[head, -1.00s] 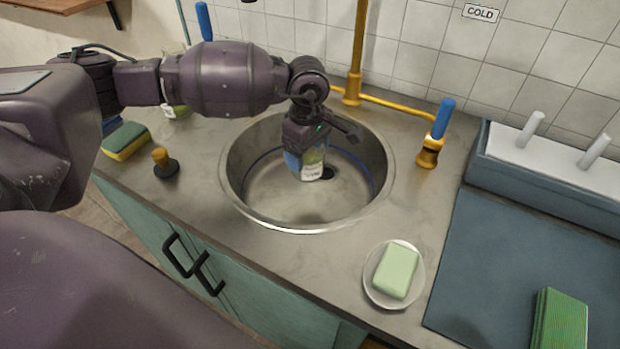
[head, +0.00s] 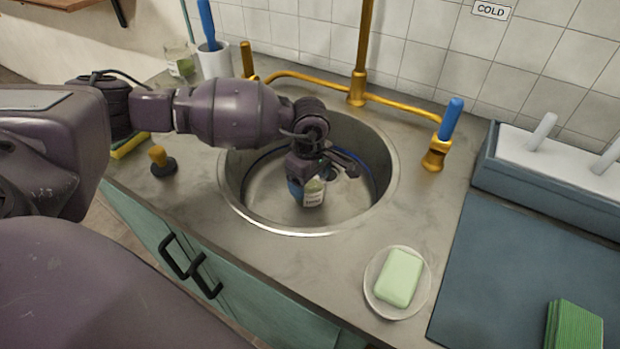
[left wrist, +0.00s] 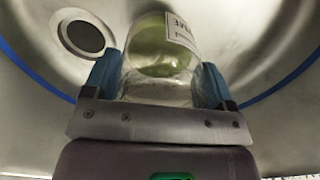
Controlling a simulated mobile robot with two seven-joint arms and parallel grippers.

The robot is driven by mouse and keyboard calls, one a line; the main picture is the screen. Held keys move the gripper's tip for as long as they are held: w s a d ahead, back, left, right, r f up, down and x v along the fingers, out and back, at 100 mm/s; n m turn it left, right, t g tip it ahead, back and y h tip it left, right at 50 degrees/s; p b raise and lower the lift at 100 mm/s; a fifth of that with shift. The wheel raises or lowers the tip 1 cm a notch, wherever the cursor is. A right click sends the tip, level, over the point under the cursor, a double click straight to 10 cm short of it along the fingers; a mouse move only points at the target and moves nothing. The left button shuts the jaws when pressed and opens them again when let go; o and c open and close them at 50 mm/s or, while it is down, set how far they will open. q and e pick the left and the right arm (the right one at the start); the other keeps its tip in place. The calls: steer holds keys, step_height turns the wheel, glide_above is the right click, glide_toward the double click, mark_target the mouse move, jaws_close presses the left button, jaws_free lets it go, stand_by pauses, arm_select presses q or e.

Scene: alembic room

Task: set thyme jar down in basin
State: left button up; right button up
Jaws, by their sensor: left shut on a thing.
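The thyme jar (head: 313,193) is a small clear jar with green contents and a white label. It is inside the round metal basin (head: 262,218), low down near the drain. My left gripper (head: 303,190) is shut on the jar, with its blue fingers on either side of it. The left wrist view shows the jar (left wrist: 165,60) between the two fingertips (left wrist: 160,85), with the drain hole to its left. I cannot tell whether the jar's base touches the basin floor. My right gripper is not in view.
A brass tap (head: 357,90) stands behind the basin, with a blue-handled valve (head: 437,150) at right. A soap dish (head: 383,305) with green soap (head: 399,277) is at the front right. A black stopper (head: 163,165) and a sponge (head: 128,146) lie left. Another jar (head: 180,62) stands behind my left arm.

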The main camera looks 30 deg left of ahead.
arm_select(q)
steer(key=shift+f, duration=0.2)
steer(key=o, duration=0.8)
steer(key=shift+c, duration=0.2)
steer(key=shift+o, duration=0.9)
steer(key=shift+r, duration=0.15)
step_height(320, 180, up, 12)
steer(key=p, duration=0.2)
